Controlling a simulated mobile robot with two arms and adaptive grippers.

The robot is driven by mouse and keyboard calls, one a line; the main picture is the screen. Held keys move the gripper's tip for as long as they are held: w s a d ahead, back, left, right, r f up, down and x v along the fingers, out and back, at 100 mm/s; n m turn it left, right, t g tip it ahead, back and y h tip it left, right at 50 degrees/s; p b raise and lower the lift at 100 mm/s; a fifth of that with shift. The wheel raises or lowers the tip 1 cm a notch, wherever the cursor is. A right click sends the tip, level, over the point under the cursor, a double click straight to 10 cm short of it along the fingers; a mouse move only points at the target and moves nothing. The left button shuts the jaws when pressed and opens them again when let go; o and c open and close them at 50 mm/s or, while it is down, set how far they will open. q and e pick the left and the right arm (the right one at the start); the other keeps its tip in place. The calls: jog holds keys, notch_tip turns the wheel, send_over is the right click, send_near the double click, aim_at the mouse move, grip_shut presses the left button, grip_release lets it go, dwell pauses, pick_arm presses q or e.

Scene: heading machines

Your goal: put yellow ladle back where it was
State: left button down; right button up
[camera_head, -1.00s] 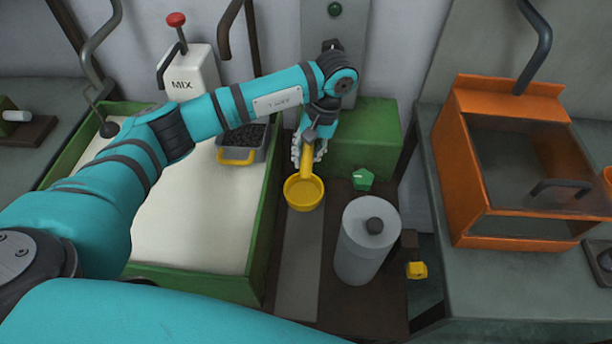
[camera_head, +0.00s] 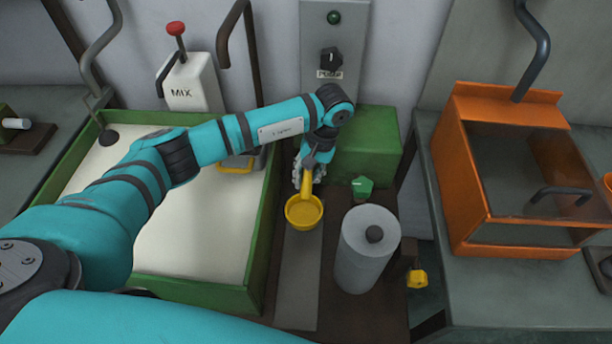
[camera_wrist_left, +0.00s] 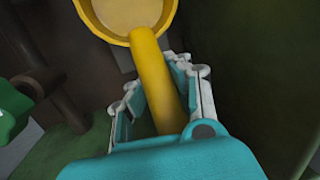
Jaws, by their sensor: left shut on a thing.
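The yellow ladle (camera_head: 304,211) is in my left gripper (camera_head: 309,174), which is shut on its handle. The ladle's round bowl faces up and points toward the front of the head view, over the grey strip (camera_head: 301,275) beside the green-rimmed vat. In the left wrist view the ladle's bowl (camera_wrist_left: 128,14) is at the top and its handle runs down between the fingers of the gripper (camera_wrist_left: 160,98). I cannot tell how high the ladle is above the strip. My right gripper is not in view.
A green-rimmed vat (camera_head: 262,235) of pale material lies left. A grey cylinder (camera_head: 366,262) with a dark knob stands right of the ladle. A green box (camera_head: 370,145) is behind, and an orange cabinet (camera_head: 455,185) stands at the right. A dark tray with a yellow handle (camera_head: 238,166) is partly hidden behind my arm.

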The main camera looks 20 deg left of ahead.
pick_arm(q)
jog(key=shift+f, duration=0.25)
jog(key=c, duration=1.3)
grip_release()
jog(key=shift+r, duration=0.1)
jog(key=shift+c, duration=0.2)
jog(key=shift+o, duration=0.5)
jog(key=shift+s, duration=0.1)
jog(key=shift+r+p, duration=0.9)
jog(key=shift+r, duration=0.05)
jog(key=b+v, duration=0.3)
jog(key=v, duration=0.8)
jog(key=shift+d, duration=0.2)
